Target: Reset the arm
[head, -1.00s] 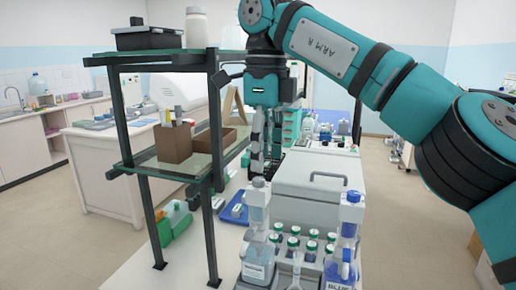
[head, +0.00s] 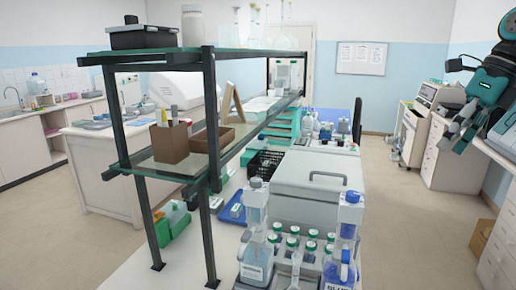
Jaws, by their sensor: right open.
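My right arm (head: 492,85) is at the upper right edge of the head view, partly cut off by the frame. Its teal and black gripper (head: 451,140) hangs with the fingers pointing down and left. The fingers are apart and nothing shows between them. The gripper is well away from the bench and its bottles, in front of the cabinets on the right. My left gripper is not in view.
A two-level shelf (head: 212,130) stands on the left of the bench.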

